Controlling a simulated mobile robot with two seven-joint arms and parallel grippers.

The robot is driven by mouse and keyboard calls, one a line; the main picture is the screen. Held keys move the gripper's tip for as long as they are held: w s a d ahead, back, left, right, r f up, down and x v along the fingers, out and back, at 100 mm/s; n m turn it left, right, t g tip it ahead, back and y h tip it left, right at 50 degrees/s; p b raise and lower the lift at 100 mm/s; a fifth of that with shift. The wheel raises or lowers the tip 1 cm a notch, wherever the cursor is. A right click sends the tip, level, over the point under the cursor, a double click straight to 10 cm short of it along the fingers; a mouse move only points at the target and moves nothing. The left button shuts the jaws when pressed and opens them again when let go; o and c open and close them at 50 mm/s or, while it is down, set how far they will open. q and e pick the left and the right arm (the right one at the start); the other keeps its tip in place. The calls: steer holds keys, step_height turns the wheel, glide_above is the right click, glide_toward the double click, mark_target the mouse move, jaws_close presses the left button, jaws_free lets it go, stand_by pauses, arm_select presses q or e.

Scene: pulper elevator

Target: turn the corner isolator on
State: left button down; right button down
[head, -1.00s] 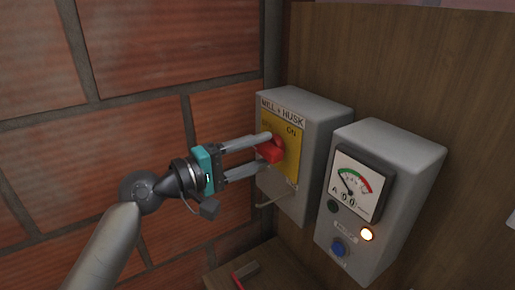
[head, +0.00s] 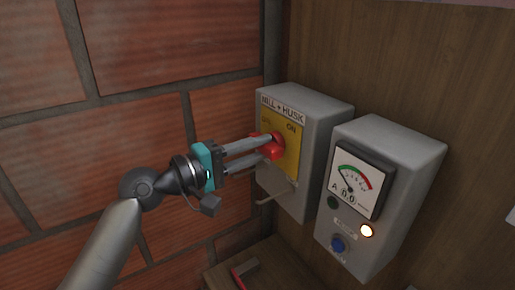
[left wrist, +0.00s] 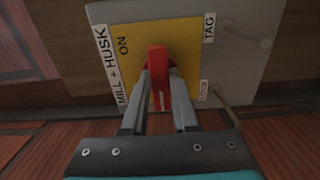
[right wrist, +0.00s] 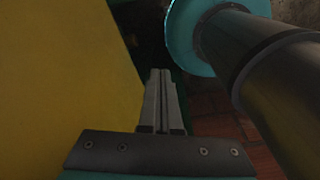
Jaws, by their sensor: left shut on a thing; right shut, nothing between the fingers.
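The corner isolator (head: 327,118) is a grey wall box with a yellow plate (head: 291,160), labelled MILL + HUSK. ON is marked at the plate's upper right; the label at its upper left is too blurred to read. Its red handle (head: 279,153) also shows in the left wrist view (left wrist: 157,58). My left gripper (head: 274,147) is shut on the handle, one finger on each side, partly hiding it. In the left wrist view the handle stands between the fingertips, beside the ON mark. My right gripper (right wrist: 161,75) is shut and empty, seen only in the right wrist view.
A second grey box (head: 402,155) stands close on the right, with an ammeter (head: 357,181), a lit lamp (head: 367,231) and a blue button (head: 338,244). A bent wire (head: 274,194) sticks out below the isolator plate. A brick wall (head: 150,120) closes the left side.

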arm_select(q)
steer(key=shift+f+m+b, duration=0.15)
steer(key=shift+m+b, duration=1.15)
steer(key=shift+m, duration=0.3)
steer(key=m+b, duration=0.4)
steer(key=m, duration=0.1)
steer(key=m+b, duration=0.3)
steer(key=m, duration=0.2)
steer(key=shift+m, duration=0.4)
steer(key=shift+m+b, duration=1.25)
steer(key=shift+m, duration=0.65)
steer(key=c, duration=0.7)
jaws_free()
